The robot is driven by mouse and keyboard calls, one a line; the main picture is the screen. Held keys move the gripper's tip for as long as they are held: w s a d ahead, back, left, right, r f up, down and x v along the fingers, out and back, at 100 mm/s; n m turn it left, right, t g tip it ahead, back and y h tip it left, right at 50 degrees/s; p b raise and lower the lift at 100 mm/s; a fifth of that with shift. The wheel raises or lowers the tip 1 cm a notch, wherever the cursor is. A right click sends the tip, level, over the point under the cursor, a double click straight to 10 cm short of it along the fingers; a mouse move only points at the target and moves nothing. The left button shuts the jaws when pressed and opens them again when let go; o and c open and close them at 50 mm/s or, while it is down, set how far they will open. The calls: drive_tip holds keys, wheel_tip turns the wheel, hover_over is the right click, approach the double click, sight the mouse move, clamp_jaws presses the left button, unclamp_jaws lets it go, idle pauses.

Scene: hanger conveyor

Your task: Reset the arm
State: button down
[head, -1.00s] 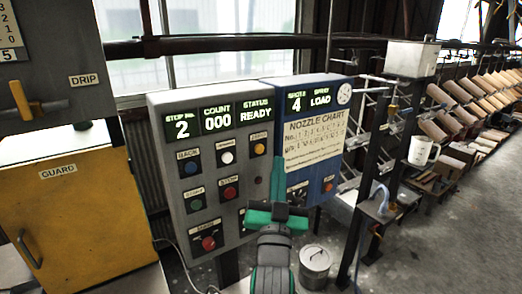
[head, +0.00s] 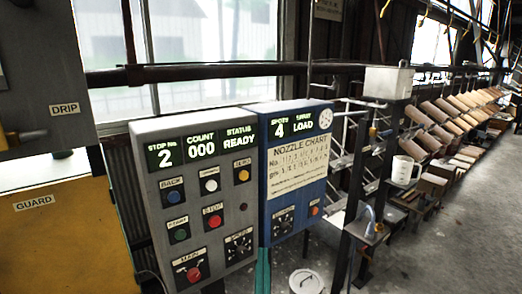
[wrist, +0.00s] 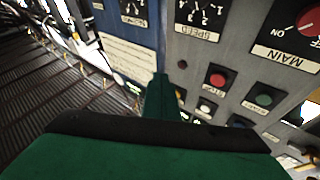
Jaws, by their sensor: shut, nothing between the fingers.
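My green gripper (head: 263,270) shows only as a narrow strip at the bottom edge of the head view, in front of the control panels. The rest of my arm is out of that frame. In the wrist view the gripper (wrist: 161,95) is shut and empty, its fingers together and pointing at the panels. The grey control panel (head: 146,200) has buttons, a MAIN knob and displays reading stop 2, count 000, READY. The blue panel (head: 268,195) beside it reads 4 and LOAD and bears a nozzle chart. In the wrist view the panels appear upside down.
A yellow GUARD cabinet (head: 75,245) stands at the left under a grey DRIP box (head: 40,100). A lidded can (head: 306,282) stands on the floor at the bottom. A white jug (head: 405,171) and racks of brown pieces are at the right. The floor at the lower right is clear.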

drive_tip(key=s+f+n+g, duration=0.1)
drive_tip(key=s+f+g, duration=0.2)
drive_tip(key=s+f, duration=1.55)
drive_tip(key=s+f+g, duration=0.1)
drive_tip(key=s+f, duration=0.3)
drive_tip(key=s, duration=0.7)
drive_tip(key=s+f+n+g, duration=0.1)
drive_tip(key=s+f+g, duration=0.1)
drive_tip(key=s, duration=0.9)
drive_tip(key=shift+s+f+g, duration=0.3)
drive_tip(key=shift+f, duration=0.6)
drive_tip(key=shift+a, duration=0.1)
